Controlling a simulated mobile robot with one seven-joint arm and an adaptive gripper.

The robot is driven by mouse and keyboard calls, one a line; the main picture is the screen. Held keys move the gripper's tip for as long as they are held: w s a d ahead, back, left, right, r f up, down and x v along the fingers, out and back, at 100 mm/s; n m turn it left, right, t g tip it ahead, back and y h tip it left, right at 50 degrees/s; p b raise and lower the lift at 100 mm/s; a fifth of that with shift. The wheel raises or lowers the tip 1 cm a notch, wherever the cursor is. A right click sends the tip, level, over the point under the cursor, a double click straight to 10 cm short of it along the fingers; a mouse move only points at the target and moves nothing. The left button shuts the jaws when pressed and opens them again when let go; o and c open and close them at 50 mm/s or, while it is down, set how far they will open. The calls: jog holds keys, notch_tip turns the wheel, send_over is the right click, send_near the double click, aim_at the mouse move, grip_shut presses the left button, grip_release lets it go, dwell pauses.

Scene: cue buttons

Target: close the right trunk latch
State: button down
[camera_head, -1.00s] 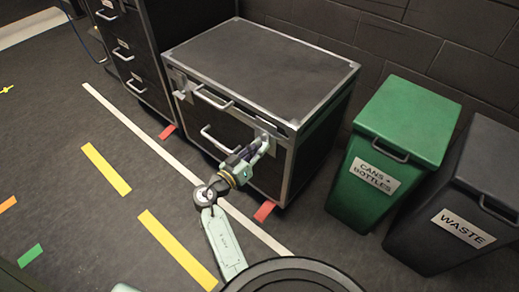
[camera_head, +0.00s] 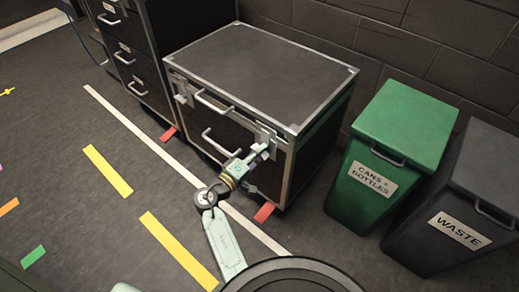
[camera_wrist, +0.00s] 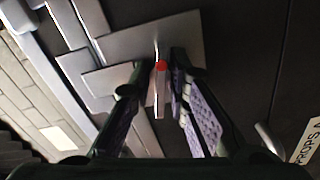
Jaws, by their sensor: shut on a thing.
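The trunk (camera_head: 255,75) is a black case with metal edges, and its lid is down. Its right latch (camera_head: 267,134) is a metal plate on the front, near the right corner, partly hidden by my gripper (camera_head: 264,150). In the wrist view the latch plate (camera_wrist: 180,32) fills the upper middle. A thin latch tab (camera_wrist: 160,92) with a red spot stands out between my fingers. My gripper (camera_wrist: 160,68) is shut on this tab, one finger on each side. The left latch (camera_head: 181,88) shows at the trunk's front left.
A black drawer cabinet (camera_head: 130,50) stands left of the trunk. A green bin (camera_head: 400,125) and a dark waste bin (camera_head: 465,195) stand to the right. A brick wall is behind. The floor in front is clear, with coloured tape marks.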

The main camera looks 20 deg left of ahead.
jog(key=shift+a+n+p, duration=0.1)
jog(key=shift+n+p, duration=0.45)
jog(key=shift+n, duration=0.85)
jog(key=c, duration=1.8)
grip_release()
jog(key=shift+o, duration=0.2)
jog(key=v, duration=1.2)
